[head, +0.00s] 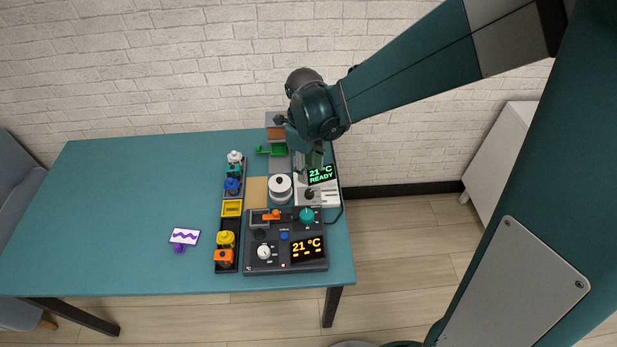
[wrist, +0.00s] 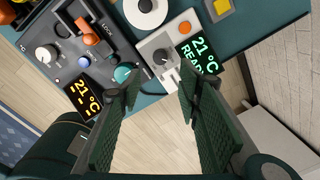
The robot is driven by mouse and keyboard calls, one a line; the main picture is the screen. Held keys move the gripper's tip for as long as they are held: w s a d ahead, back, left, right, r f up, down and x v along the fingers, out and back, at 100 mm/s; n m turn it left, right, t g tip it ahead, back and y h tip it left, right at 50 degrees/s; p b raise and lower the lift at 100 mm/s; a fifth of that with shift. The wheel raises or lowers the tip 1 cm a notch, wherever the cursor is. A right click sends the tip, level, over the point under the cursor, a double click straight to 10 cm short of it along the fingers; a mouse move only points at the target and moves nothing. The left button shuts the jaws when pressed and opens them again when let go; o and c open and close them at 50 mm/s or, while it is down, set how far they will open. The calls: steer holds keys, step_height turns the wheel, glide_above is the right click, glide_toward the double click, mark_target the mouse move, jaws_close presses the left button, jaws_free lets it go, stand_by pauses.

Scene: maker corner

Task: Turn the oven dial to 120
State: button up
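A black device (head: 285,268) stands at the table's right front, with an orange "21 °C" display (head: 307,248), a white dial (head: 264,252) and a teal dial (head: 307,216). Behind it is a white device (head: 331,199) with a green "21 °C READY" display (head: 321,175) and a dark dial (head: 309,194). I cannot tell for sure which one is the oven. My gripper (head: 314,160) is above the white device. In the wrist view, my gripper (wrist: 160,92) is open and empty, and the dark dial (wrist: 162,57) shows just beyond the gap between its fingertips. The teal dial (wrist: 123,73) lies left of them.
A white round spool-like object (head: 280,188) stands left of the white device. A dark rack (head: 227,262) with several coloured pieces is farther left. The table's left half (head: 110,210) is clear.

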mark_target(309, 192)
steer(key=f+n, duration=0.1)
steer(key=n, duration=0.7)
steer(key=f+n+p, duration=0.1)
steer(key=n, duration=0.8)
steer(key=f+n, duration=0.2)
steer(key=n, duration=0.7)
steer(key=shift+w+a, duration=0.1)
steer(key=shift+w, duration=0.3)
steer(key=shift+f, duration=0.1)
steer(key=shift+d+f+b, duration=0.2)
steer(key=shift+f+b, duration=0.25)
steer(key=shift+f, duration=3.4)
steer(key=shift+c, duration=0.3)
steer(key=c, duration=0.9)
